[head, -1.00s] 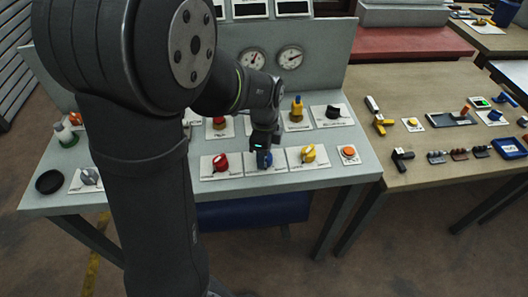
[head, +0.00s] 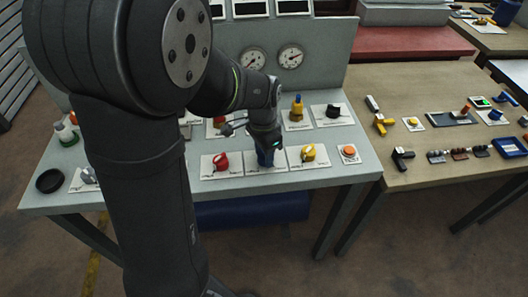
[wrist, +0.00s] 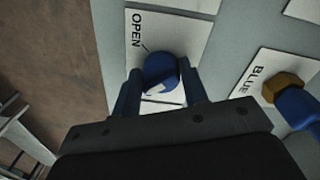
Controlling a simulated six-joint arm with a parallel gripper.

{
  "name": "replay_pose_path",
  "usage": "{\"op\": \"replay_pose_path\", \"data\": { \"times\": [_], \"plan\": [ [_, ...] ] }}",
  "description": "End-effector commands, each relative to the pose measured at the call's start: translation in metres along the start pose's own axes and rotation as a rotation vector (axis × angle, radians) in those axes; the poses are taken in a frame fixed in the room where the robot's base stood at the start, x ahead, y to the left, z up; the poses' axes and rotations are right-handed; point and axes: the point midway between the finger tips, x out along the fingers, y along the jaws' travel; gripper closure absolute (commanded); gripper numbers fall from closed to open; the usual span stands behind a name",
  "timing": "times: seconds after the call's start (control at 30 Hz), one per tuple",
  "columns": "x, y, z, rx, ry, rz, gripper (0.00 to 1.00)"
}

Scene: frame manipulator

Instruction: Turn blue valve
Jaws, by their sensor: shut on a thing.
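The blue valve (head: 265,159) sits on a white plate on the grey bench, between a red valve (head: 221,161) and a yellow valve (head: 308,153). My gripper (head: 265,149) points down onto it from above. In the wrist view the round blue valve (wrist: 161,68) has a white mark on its near side and stands by the word OPEN. My gripper (wrist: 162,79) is shut on it, one blue finger on each side. Its lower part and part of the plate are hidden by the fingers and gripper body.
An orange button (head: 349,150) is at the bench's right. A black knob (head: 333,110) and two gauges (head: 291,56) are behind. A wooden table (head: 440,110) adjoins.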

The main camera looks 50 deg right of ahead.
Motion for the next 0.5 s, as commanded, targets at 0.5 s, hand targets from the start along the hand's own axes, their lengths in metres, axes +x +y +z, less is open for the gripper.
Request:
{"op": "replay_pose_path", "data": {
  "times": [0.5],
  "plan": [
    [-0.0018,-0.0021,-0.0013,-0.068,0.009,-0.006,0.83]
  ]
}}
